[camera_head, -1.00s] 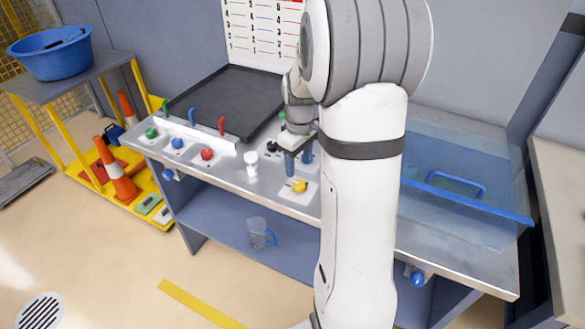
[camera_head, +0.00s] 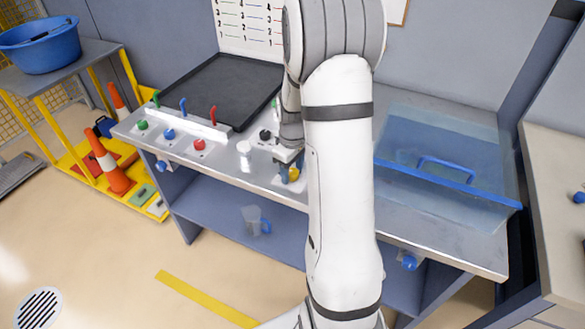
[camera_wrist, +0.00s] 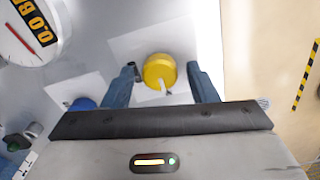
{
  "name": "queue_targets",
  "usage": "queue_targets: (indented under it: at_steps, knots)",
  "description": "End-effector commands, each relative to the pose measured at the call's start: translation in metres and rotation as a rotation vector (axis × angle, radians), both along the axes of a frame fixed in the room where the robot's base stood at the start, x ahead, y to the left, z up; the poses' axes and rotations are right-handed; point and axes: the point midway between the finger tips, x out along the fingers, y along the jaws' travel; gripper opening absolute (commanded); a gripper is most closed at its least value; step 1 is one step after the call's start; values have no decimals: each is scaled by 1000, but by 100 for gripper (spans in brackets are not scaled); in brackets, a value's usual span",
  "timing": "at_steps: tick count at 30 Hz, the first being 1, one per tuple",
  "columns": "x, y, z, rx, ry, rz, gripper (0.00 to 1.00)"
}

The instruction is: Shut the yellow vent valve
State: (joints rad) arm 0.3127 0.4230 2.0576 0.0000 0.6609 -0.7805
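The yellow vent valve (camera_wrist: 160,71) is a round yellow knob with a pale pointer, on a white plate (camera_wrist: 130,45) on the bench. In the wrist view it lies between the two blue fingers of my gripper (camera_wrist: 162,80), with a gap visible on each side. The fingers are open around it. In the head view my gripper (camera_head: 288,166) is low over the valve (camera_head: 294,174), which is partly hidden behind it.
A gauge (camera_wrist: 35,30) and a blue knob (camera_wrist: 84,103) are near the gripper in the wrist view. Green (camera_head: 142,125), blue (camera_head: 169,134) and red (camera_head: 199,145) knobs sit left on the bench. A clear blue-edged cover (camera_head: 440,150) is at right.

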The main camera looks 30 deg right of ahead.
Motion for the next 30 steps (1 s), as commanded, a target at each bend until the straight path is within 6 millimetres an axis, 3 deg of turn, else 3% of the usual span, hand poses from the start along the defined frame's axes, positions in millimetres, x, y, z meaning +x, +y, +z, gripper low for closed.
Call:
queue_targets:
  at_steps: [15, 23, 30]
  knots:
    - [0, 0, 0, 0, 0, -1, 11]
    - [0, -1, 0, 0, 0, -30, 11]
    - [0, -1, -1, 0, 0, -154, 11]
